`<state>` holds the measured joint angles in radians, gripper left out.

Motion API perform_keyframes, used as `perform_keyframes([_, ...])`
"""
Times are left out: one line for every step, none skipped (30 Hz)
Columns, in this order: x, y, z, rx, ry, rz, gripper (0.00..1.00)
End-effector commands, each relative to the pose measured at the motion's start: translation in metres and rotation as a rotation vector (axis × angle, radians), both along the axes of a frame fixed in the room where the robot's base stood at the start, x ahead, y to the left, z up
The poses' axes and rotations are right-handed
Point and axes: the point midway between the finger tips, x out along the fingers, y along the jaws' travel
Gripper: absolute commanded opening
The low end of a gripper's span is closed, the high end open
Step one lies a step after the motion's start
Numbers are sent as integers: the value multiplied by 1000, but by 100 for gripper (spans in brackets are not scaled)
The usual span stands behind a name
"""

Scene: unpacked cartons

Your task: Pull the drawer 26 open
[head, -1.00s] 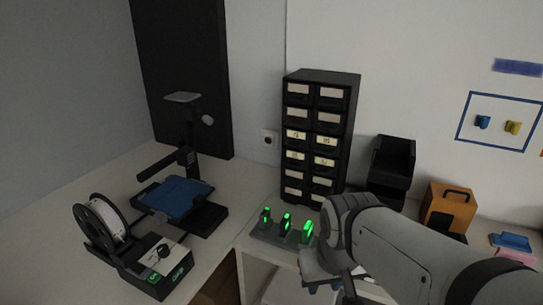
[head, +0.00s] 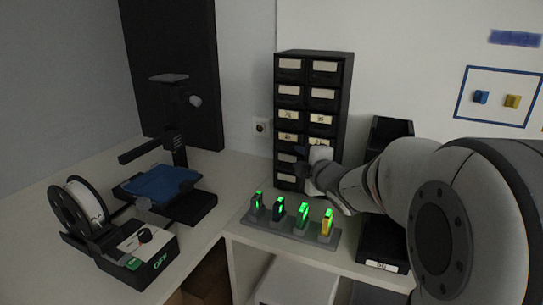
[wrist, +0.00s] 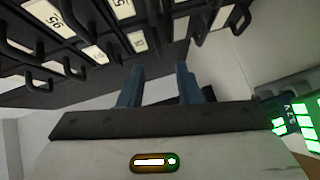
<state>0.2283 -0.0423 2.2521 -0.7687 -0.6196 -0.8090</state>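The black drawer cabinet (head: 346,100) stands against the wall in the head view, with two columns of drawers bearing pale labels and all looking shut. The label numbers are too small there to read surely. My gripper (head: 302,152) is in front of the cabinet's lower drawers, near the right column, and hides part of them. In the wrist view, my gripper's two blue fingers (wrist: 158,88) are apart with nothing between them. Several black drawer handles and tilted labels of the cabinet (wrist: 150,15) show beyond the fingers. I cannot tell which label is 26.
A rack (head: 290,229) with several green-lit items stands on the table below my gripper. Black bins (head: 388,130) stand right of the cabinet, partly behind my arm. A printer-like machine (head: 165,190) and a white spool (head: 86,203) are at left.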

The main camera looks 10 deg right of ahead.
Motion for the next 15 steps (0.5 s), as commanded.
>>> perform_keyframes([3,1,-1,-10,-11,12,31])
perform_keyframes([5,2,-1,-15,-15,17,31])
perform_keyframes([8,3,-1,-18,-19,21,31])
perform_keyframes([11,4,-1,-19,-19,23,31])
perform_keyframes([14,5,-1,-19,-19,23,31])
perform_keyframes([20,6,-3,-19,-19,25,31])
perform_keyframes([24,8,-3,-19,-19,25,31])
perform_keyframes([29,9,-4,-19,-19,25,31])
perform_keyframes([36,10,-5,-19,-17,24,31])
perform_keyframes([40,11,-5,-20,-18,24,31])
perform_keyframes([45,12,-6,-19,-16,24,31])
perform_keyframes([51,13,-7,-19,-17,23,31])
perform_keyframes([55,14,-8,-19,-16,23,31])
perform_keyframes([59,14,-8,-20,-16,23,31])
perform_keyframes([63,15,-8,-20,-17,23,31])
